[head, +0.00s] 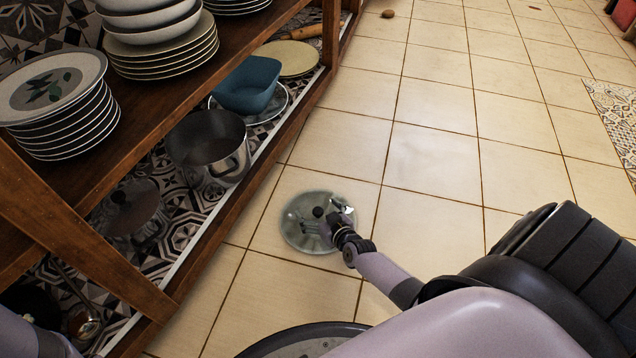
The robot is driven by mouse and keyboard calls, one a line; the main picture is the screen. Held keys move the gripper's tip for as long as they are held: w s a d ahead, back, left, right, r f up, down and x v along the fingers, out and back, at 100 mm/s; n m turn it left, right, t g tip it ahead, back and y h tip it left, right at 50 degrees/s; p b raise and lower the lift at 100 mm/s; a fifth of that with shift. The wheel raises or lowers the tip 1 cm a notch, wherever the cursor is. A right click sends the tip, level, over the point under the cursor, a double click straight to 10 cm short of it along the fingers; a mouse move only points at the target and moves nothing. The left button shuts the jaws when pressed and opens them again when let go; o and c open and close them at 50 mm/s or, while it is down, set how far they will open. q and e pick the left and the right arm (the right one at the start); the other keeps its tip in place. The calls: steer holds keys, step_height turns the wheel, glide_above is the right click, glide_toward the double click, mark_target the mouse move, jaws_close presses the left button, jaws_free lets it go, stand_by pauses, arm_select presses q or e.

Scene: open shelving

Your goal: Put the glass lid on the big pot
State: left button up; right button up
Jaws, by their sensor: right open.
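A round glass lid (296,234) with a dark knob is near the middle of the head view, over the floor tiles in front of the shelf. It appears to lie flat on the floor. My right gripper (322,228) is open at the lid, just beside its knob; whether they touch is unclear. The gripper hides part of the lid's right side. A steel pot (208,152) stands uncovered on the patterned bottom level of the shelf, left of and beyond the lid. Part of my left arm shows at the bottom left corner; its gripper is out of view.
A second clear lid-like item with a dark knob (118,198) is on the bottom level, near the pot. A blue bowl (248,84) stands behind the pot. Stacked plates (66,112) fill the wooden shelf above. A wooden post (80,245) stands at the left. The tiled floor is mostly clear.

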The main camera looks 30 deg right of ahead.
steer(key=shift+s+f, duration=0.1)
steer(key=c, duration=1.6)
steer(key=shift+a+f, duration=0.1)
jaws_close()
